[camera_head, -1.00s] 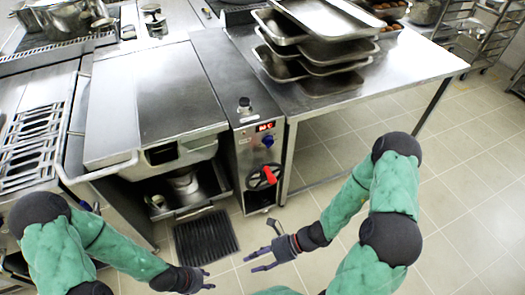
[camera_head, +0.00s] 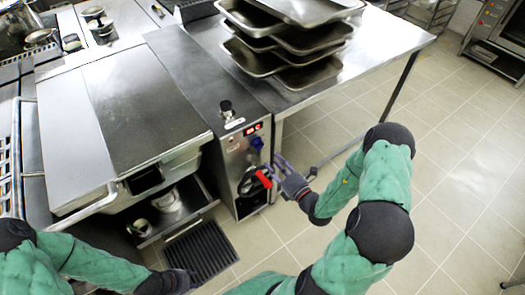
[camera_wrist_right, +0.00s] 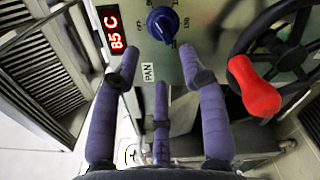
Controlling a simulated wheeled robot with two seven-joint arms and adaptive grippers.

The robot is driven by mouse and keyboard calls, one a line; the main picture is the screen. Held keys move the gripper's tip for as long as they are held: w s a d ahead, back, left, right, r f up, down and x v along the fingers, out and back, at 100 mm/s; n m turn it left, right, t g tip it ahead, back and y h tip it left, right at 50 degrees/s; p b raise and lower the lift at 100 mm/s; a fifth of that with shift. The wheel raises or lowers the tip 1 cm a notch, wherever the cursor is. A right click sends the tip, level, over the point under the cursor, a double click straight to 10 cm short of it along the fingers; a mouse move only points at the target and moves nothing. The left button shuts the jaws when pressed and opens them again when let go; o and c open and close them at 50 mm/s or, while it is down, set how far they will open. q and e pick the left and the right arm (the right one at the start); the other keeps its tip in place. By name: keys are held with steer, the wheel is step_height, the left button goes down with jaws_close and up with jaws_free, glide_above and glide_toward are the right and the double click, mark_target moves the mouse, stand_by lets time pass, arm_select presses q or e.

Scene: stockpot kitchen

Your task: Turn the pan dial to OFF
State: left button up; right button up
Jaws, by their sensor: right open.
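The pan dial is a round blue knob (camera_head: 257,143) on the front panel of the grey control column. In the right wrist view the dial (camera_wrist_right: 162,24) sits at the top centre, above a "PAN" label, with printed numbers around it. My right gripper (camera_head: 277,172) is close in front of the panel. In the right wrist view its purple fingers (camera_wrist_right: 160,80) are spread open and empty, just short of the dial, with no visible contact. My left gripper (camera_head: 188,281) is low at the bottom edge, away from the panel; its fingers are unclear.
A black handwheel (camera_wrist_right: 285,45) with a red handle (camera_wrist_right: 255,88) is right of the dial, near my right fingers. A red display (camera_wrist_right: 112,28) reads 85 C. A closed tilting pan (camera_head: 140,100) stands left of the column. Stacked trays (camera_head: 285,38) sit on the steel table.

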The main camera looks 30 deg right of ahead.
mark_target(261, 148)
steer(key=w, duration=0.2)
steer(key=w+b, duration=0.1)
steer(key=w, duration=0.1)
steer(key=w+b, duration=0.1)
steer(key=w, duration=0.1)
steer(key=shift+w+a+f, duration=0.1)
steer(key=shift+w+a, duration=0.2)
steer(key=shift+w, duration=0.6)
jaws_close()
